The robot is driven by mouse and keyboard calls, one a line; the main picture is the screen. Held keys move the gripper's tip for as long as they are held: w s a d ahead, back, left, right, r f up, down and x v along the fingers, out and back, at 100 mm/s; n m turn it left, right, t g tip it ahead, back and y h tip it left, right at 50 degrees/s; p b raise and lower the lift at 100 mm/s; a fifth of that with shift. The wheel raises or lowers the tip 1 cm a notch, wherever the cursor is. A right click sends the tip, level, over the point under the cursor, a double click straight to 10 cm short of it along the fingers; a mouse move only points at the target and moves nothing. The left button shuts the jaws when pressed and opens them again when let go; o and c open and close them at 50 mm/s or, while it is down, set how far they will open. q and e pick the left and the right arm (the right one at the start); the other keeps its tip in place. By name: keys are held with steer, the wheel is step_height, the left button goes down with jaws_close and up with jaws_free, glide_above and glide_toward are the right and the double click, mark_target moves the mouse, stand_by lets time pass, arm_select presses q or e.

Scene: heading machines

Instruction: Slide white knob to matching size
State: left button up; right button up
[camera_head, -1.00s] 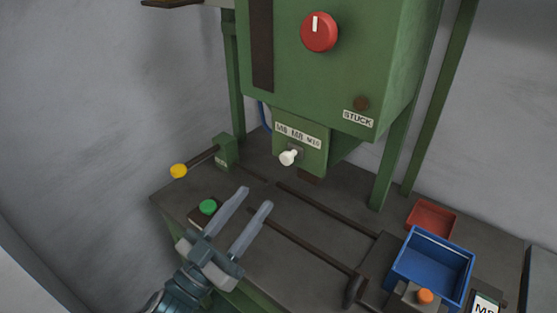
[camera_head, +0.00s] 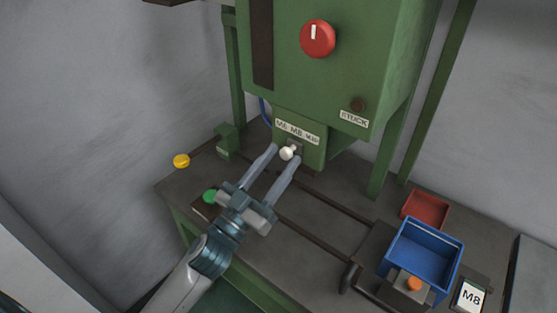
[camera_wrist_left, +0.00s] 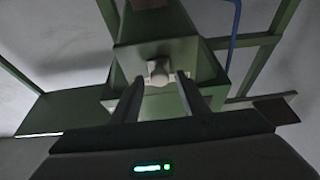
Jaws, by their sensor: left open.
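The white knob (camera_head: 288,153) sticks out of the green machine's lower block, just below a label (camera_head: 297,131) reading M6, M8 and M10. It sits near the middle, under the M8 mark. My left gripper (camera_head: 285,155) is open, its two fingertips reaching up to either side of the knob. In the left wrist view the knob (camera_wrist_left: 158,71) shows between and just beyond the fingertips; I cannot tell whether they touch it. A card reading M8 (camera_head: 471,297) stands at the lower right. My right gripper is not in view.
The green machine (camera_head: 330,70) carries a red dial (camera_head: 318,38) and a STUCK label (camera_head: 354,118). On the bench are a green button (camera_head: 210,196), a yellow-tipped lever (camera_head: 181,161), a blue bin (camera_head: 424,254), a red tray (camera_head: 426,208) and an orange button (camera_head: 414,284).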

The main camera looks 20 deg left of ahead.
arm_select(q)
jaws_close()
steer(key=d, duration=0.1)
steer(key=s+d, duration=0.1)
steer(key=d, duration=0.2)
steer(key=shift+s, duration=0.25)
jaws_free()
steer(key=shift+d, duration=0.2)
steer(key=shift+a, duration=0.1)
